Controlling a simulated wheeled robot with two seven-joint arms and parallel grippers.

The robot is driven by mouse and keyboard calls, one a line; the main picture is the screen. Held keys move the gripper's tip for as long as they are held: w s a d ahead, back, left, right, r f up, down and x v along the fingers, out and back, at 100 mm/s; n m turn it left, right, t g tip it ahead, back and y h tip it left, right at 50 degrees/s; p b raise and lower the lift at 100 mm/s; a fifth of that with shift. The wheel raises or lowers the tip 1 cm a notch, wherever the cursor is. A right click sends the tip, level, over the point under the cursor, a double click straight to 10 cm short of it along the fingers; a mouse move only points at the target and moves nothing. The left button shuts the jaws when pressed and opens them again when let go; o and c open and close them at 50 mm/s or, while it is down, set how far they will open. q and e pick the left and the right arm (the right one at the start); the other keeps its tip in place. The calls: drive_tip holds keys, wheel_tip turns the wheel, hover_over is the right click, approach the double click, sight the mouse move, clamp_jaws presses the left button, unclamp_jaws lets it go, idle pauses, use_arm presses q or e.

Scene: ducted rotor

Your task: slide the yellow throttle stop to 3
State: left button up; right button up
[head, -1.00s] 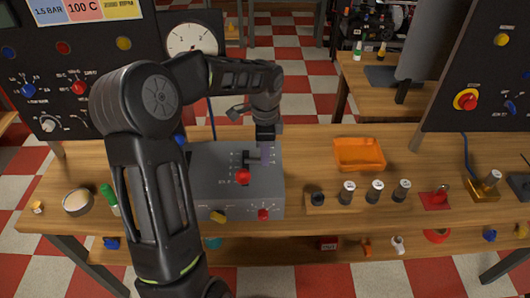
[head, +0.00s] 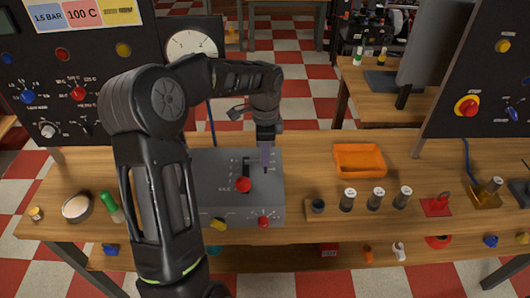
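A grey control box (head: 211,180) stands on the bench, with a red-balled lever (head: 243,185) on its top and white scale marks beside its slots. A yellow piece (head: 218,224) sits low on the box's front edge, left of a red knob (head: 263,222); I cannot tell for sure that it is the throttle stop. The scale numbers are too small to read. My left gripper (head: 266,158) points down over the right part of the box top, right of the red lever. Its fingers look close together, but whether they hold anything is unclear. My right gripper is out of view.
My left arm hides the box's left side. An orange tray (head: 360,175) and a wooden block (head: 341,207) with several dark cylinders stand to the right. A gauge (head: 192,44) and a dark panel (head: 70,90) rise behind on the left.

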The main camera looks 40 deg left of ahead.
use_arm(q)
drive_tip(key=o, duration=0.3)
drive_tip(key=shift+w+f, duration=0.1)
drive_tip(key=shift+o, duration=0.2)
wheel_tip(320, 180, up, 8)
drive_tip(key=shift+f+b, duration=0.1)
drive_tip(key=shift+b, duration=0.45)
